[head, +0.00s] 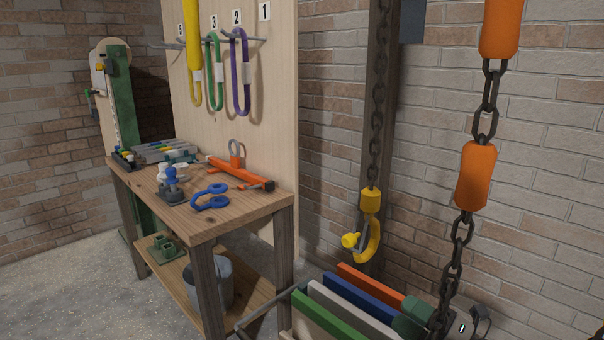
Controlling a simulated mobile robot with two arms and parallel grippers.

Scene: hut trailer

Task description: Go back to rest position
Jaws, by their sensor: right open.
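My right gripper (474,324) shows only in part at the bottom right edge of the head view, small and dark. It is open, and I see nothing held in it. It appears just right of the hanging chain and the green roll at the end of the coloured boards; I cannot tell if it touches them. My left gripper is not in view.
A wooden workbench (238,222) holds an orange tool (238,174) and blue shackles (210,197). Coloured boards (358,296) stand in a rack at the bottom. A chain with orange sleeves (475,175) and a yellow hook (370,240) hang before the brick wall. Floor at left is clear.

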